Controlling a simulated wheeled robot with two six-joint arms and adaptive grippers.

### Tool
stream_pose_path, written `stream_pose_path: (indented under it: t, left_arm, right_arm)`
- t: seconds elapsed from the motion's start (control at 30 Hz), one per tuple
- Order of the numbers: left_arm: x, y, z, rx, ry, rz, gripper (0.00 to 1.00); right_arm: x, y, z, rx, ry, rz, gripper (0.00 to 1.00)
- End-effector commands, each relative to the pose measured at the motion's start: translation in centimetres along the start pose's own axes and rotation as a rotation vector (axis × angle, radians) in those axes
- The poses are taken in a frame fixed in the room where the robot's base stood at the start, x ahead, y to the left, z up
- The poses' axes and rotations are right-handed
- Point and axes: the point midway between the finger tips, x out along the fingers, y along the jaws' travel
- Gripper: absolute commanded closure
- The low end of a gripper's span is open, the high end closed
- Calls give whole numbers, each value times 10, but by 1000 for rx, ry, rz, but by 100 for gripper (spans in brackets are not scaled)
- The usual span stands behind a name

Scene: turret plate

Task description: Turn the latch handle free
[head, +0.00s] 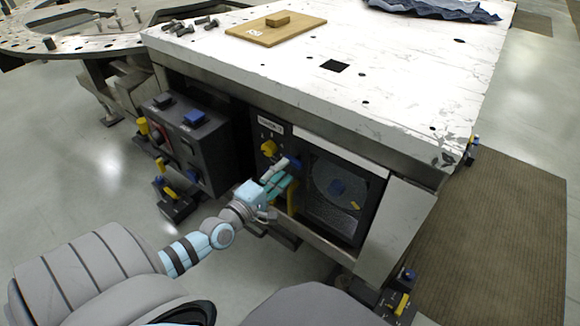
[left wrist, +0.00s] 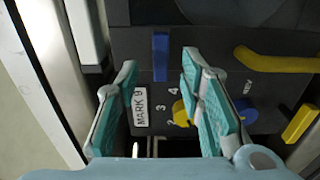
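In the left wrist view a blue upright bar (left wrist: 160,55) stands on the dark panel, just beyond and between my fingertips. It looks like the latch handle, but I cannot be sure. My left gripper (head: 283,172) is at the panel (head: 268,134) beside the windowed door (head: 318,185) under the table. Its teal fingers are apart with a clear gap, also in the left wrist view (left wrist: 160,68), and nothing is gripped. A blue part (head: 294,164) shows at the fingertips in the head view. My right gripper is not in view.
A yellow knob (left wrist: 180,113), a blue knob (left wrist: 243,108) and a bent yellow lever (left wrist: 275,62) are near the fingers. A dark control box (head: 190,140) stands left of the panel. The white tabletop (head: 340,105) overhangs above. Floor is open at left.

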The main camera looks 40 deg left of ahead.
Motion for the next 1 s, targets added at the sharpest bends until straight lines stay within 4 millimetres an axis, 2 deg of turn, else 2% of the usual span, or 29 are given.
stream_pose_path:
  t: [0.1, 0.2, 0.5, 0.53, 0.73, 1.0]
  left_arm:
    - [25, -2, 0, 0, 1, 1, 65]
    - [36, -2, 0, 1, 1, -1, 65]
    - [42, -1, 0, 2, 0, -2, 65]
    - [41, -1, 0, 2, 0, -2, 67]
    - [41, -1, 0, 2, 0, -2, 99]
    - [41, -1, 0, 9, 0, -2, 100]
  right_arm:
    - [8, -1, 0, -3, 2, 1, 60]
    - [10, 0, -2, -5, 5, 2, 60]
    - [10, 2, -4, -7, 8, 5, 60]
    - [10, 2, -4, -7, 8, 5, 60]
    - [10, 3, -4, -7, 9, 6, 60]
    - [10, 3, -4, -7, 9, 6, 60]
